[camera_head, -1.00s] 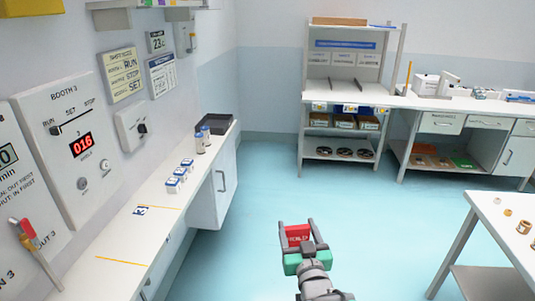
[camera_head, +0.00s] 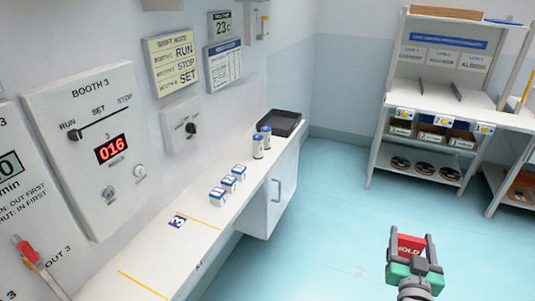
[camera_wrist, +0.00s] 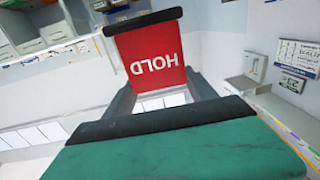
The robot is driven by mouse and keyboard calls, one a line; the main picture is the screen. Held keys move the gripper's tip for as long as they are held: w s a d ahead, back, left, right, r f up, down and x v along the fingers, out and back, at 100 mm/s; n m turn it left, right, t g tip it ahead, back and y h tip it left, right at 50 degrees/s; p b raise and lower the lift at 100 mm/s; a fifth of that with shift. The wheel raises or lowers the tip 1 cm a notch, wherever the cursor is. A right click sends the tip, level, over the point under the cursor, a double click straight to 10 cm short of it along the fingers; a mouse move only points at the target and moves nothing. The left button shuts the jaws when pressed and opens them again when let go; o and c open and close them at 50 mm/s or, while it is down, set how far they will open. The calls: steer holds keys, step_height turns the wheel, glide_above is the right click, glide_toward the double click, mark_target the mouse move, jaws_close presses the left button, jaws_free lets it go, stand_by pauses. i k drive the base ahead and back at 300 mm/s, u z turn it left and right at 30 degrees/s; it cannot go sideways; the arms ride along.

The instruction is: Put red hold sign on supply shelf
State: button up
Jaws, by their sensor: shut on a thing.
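The red hold sign (camera_head: 410,245) is a small red plate with white HOLD lettering. My gripper (camera_head: 411,243) is shut on it and carries it in the air above the blue floor, at the lower right of the head view. In the wrist view the sign (camera_wrist: 152,62) sits between the two dark fingers, its lettering upside down. The supply shelf (camera_head: 421,118) is a white rack at the back right of the head view, apart from my gripper. It has an upper board with lane labels, a middle level with bins, and a low shelf with dark round reels.
A long white counter (camera_head: 190,262) runs along the left wall, with small labelled boxes (camera_head: 228,184), two cylinders (camera_head: 261,145) and a black tray (camera_head: 281,122). The Booth 3 panel (camera_head: 90,150) is on the wall. The floor (camera_head: 330,215) between counter and shelf is clear.

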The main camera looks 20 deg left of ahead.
mark_target(250, 167)
steer(key=i, duration=3.5)
steer(key=u, duration=5.6)
